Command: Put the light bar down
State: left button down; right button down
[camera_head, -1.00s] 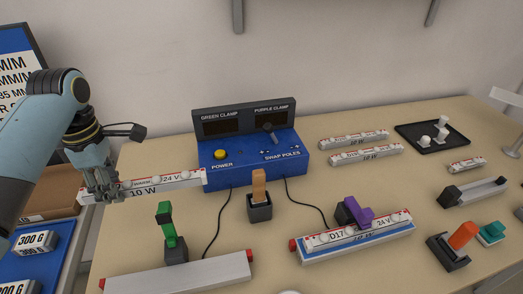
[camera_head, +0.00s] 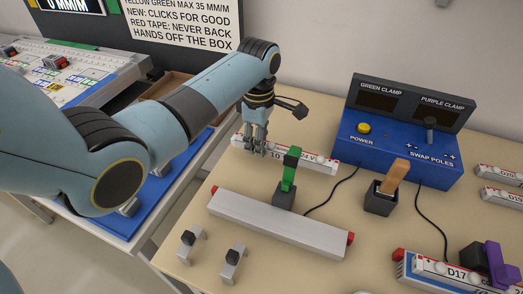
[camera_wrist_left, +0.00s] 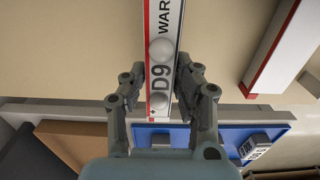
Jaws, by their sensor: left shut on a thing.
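The light bar (camera_head: 312,160) is white with red marks and small domes, with "10 W" and "24 V" on its side. My left gripper (camera_head: 256,152) is shut on it near its left end. In the left wrist view the bar (camera_wrist_left: 161,100), marked D9, lies between the two fingers (camera_wrist_left: 163,76), with its near end by the table's edge. The bar is low at the table's left side, behind the green clamp (camera_head: 289,170); I cannot tell whether it touches the table. My right gripper is not in view.
The blue power box (camera_head: 400,150) stands to the right. An orange-handled lever (camera_head: 384,195) and another light bar, D17 (camera_head: 440,285), stand nearer. Two small clips (camera_head: 232,262) sit at the front left.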

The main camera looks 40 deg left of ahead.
aim_at(259, 160)
pick_arm(q)
jog(key=shift+f, duration=1.9)
jog(key=shift+f, duration=0.1)
jog(key=c, duration=1)
grip_release()
notch_tip(259, 160, up, 12)
jog(key=shift+r, duration=0.15)
